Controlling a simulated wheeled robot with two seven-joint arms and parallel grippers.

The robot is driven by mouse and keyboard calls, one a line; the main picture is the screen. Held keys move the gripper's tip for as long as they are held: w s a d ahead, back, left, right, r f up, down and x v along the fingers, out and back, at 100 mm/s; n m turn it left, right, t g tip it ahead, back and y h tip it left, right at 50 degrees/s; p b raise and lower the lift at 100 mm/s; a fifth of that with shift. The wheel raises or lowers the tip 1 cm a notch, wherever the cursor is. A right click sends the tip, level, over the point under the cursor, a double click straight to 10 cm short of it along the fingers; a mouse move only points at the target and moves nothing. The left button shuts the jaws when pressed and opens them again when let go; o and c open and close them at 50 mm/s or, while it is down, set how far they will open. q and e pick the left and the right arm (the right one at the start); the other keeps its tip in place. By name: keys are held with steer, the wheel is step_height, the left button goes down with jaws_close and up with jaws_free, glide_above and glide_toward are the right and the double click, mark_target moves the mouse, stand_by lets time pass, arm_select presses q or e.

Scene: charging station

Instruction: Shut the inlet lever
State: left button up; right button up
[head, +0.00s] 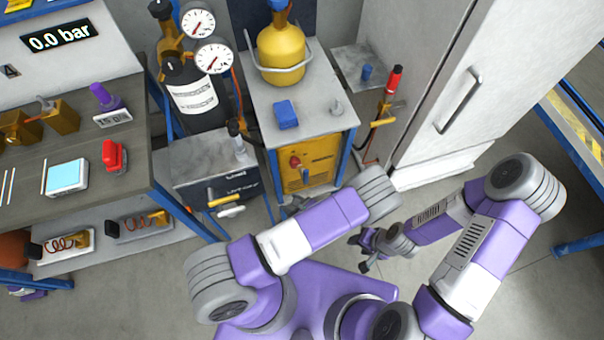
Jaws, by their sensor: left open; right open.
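No lever is labelled as the inlet, so I cannot tell which one it is. A yellow lever (224,200) sits at the front of a dark grey-topped box left of centre, with a white handle just below it. Another yellow lever (384,122) sits on a fitting below a red grip, right of the cylinder cart. My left gripper (289,207) is mostly hidden behind my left arm; only small dark parts show, right of the first lever and apart from it. My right gripper (362,253) is open and empty above the floor, well below the second lever.
A cart (343,108) carries a yellow cylinder (281,50) and a blue block (286,114). Two gauges stand beside a black bottle (192,97). A workbench (165,140) fills the left, with a display reading 0.0 bar. A white cabinet (480,85) stands at right. Floor shows between.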

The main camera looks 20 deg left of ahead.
mark_target(307, 175)
arm_select(q)
steer(key=w+d+r+m+t+h, duration=0.2)
steer(key=w+d+m+t, duration=0.3)
steer(key=w+t, duration=0.15)
steer(key=shift+g, duration=0.25)
steer(key=x, duration=0.2)
steer(key=b+x, duration=0.1)
steer(key=x, duration=0.2)
steer(key=b+x, duration=0.1)
steer(key=x, duration=0.1)
steer(key=shift+w+a+r, duration=0.2)
steer(key=shift+w, duration=0.25)
jaws_close()
